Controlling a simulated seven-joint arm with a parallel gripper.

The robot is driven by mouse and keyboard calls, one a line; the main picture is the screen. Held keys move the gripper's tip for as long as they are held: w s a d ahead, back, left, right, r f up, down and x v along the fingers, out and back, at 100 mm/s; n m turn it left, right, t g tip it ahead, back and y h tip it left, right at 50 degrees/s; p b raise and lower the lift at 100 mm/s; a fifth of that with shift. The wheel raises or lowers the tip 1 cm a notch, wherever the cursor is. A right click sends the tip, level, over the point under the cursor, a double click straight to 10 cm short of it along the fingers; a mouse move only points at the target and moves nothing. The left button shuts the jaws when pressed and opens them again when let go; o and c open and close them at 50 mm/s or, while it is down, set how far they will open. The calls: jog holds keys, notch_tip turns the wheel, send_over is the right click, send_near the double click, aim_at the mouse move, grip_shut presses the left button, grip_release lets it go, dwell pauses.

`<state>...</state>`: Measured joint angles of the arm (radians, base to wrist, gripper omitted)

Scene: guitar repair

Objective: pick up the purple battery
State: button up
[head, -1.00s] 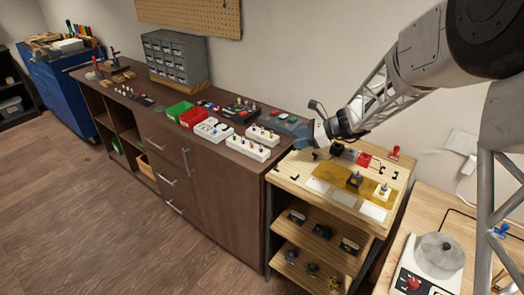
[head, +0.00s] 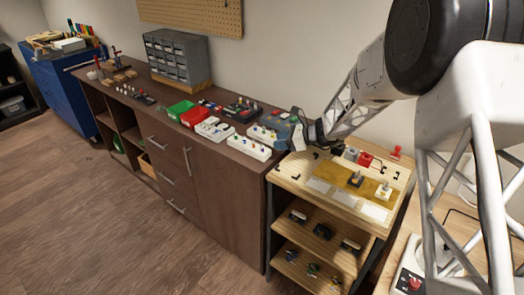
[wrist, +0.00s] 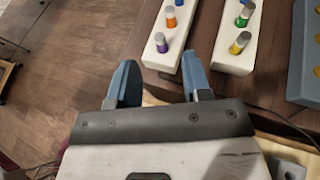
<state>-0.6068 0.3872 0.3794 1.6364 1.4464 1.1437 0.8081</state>
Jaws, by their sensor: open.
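The purple battery (wrist: 162,46) stands upright at the near end of the left white holder (wrist: 158,62) in the wrist view. Its body is purple and its top grey. My gripper (wrist: 160,72) is open and empty, its two blue fingers spread apart. The battery lies beyond the fingertips, between their lines, not touched. In the head view my gripper (head: 296,132) hangs over the right end of the dark cabinet, beside the white holders. The battery is too small to make out there.
An orange battery (wrist: 170,17) stands behind the purple one. A second white holder (wrist: 235,62) to its right carries yellow and green batteries. A blue-grey case (wrist: 306,70) lies further right. In the head view, red (head: 194,117) and green (head: 180,108) bins stand left of the holders.

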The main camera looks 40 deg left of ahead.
aim_at(262, 150)
jog(key=shift+x, duration=0.85)
jog(key=shift+x, duration=2.6)
jog(key=shift+d+f, duration=0.1)
jog(key=shift+f, duration=0.05)
grip_shut()
